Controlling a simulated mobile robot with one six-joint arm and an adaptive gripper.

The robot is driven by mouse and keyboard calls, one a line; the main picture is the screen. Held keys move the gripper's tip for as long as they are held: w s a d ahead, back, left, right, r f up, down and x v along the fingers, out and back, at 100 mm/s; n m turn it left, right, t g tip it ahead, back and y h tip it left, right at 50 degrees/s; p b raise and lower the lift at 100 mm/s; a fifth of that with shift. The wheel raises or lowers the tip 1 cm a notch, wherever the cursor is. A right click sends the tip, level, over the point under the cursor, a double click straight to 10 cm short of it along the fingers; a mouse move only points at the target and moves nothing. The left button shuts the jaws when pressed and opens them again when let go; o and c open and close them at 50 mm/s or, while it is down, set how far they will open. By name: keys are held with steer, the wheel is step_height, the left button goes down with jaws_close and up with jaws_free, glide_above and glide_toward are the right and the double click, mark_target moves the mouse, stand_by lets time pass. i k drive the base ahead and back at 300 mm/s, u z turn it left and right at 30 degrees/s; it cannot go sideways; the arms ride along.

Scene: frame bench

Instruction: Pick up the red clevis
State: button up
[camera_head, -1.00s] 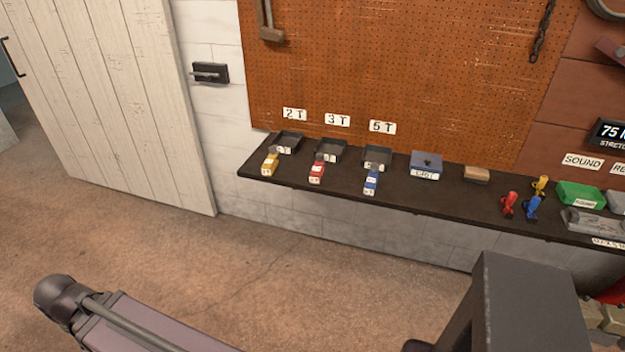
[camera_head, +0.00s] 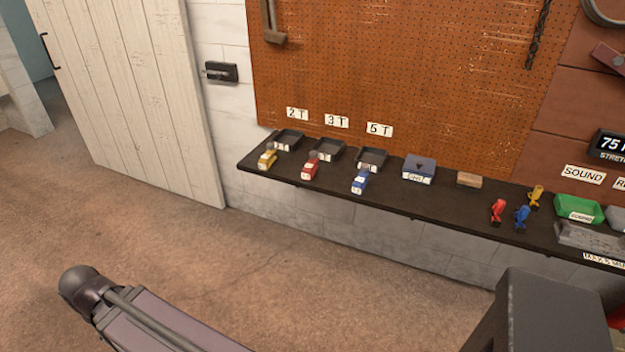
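A small upright red piece (camera_head: 498,210), which looks like the red clevis, stands on the dark shelf (camera_head: 440,206) at the right. A blue piece (camera_head: 522,216) and a yellow piece (camera_head: 536,195) of similar shape stand close beside it. A red block with a white label (camera_head: 310,169) lies farther left on the shelf, in front of the tray under the 3 T sign. These objects are too small to make out in detail. My gripper is not in view; parts of my own body show along the bottom edge, well apart from the shelf.
Yellow (camera_head: 267,159) and blue (camera_head: 360,182) labelled blocks lie in front of dark trays. A blue-grey box (camera_head: 420,169), a wooden block (camera_head: 469,180) and a green bin (camera_head: 578,209) also stand on the shelf. The floor (camera_head: 250,260) before it is open.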

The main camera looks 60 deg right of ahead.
mark_target(309, 171)
steer(key=k, duration=1.3)
steer(key=z, duration=4)
steer(key=i, duration=0.1)
steer(key=u, duration=1.9)
steer(key=i, duration=0.9)
steer(key=z, duration=0.05)
